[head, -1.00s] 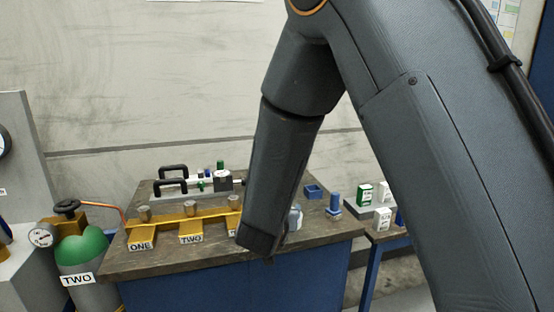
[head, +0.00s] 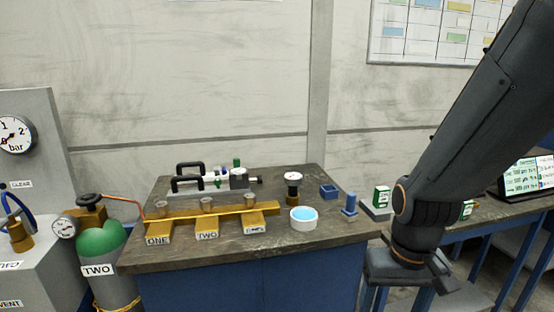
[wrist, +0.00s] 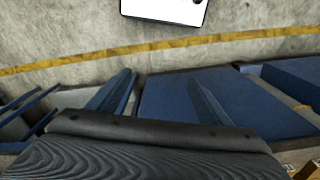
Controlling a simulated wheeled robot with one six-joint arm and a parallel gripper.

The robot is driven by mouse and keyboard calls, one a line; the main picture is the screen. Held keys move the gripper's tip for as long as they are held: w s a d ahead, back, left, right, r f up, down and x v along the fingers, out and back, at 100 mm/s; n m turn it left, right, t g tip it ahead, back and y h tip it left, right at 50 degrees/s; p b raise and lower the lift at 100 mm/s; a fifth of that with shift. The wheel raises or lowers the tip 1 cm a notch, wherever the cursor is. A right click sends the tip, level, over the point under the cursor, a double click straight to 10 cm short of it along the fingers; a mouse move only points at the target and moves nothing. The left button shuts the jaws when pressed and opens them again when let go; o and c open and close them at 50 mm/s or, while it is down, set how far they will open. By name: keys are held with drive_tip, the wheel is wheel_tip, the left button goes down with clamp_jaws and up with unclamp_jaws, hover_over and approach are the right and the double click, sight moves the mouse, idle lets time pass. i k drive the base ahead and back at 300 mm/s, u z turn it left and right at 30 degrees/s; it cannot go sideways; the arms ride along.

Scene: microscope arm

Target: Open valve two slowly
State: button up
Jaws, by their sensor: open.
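A brass manifold (head: 225,209) lies on the bench with three knobs on top and tags below reading ONE, TWO and a third I cannot read. The middle knob (head: 207,204) stands above the TWO tag (head: 206,235). A green-topped cylinder (head: 101,240), also labelled TWO, stands left of the bench, with a dark handwheel (head: 89,200) and a small gauge on it. My gripper (head: 420,275) is open and empty, low at the right beyond the bench's right edge, well apart from the knobs and cylinder. In the wrist view its two fingers are spread apart.
The air above the manifold is clear.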

sight(89, 200)
drive_tip(key=u, duration=1.75)
drive_tip(key=i, duration=1)
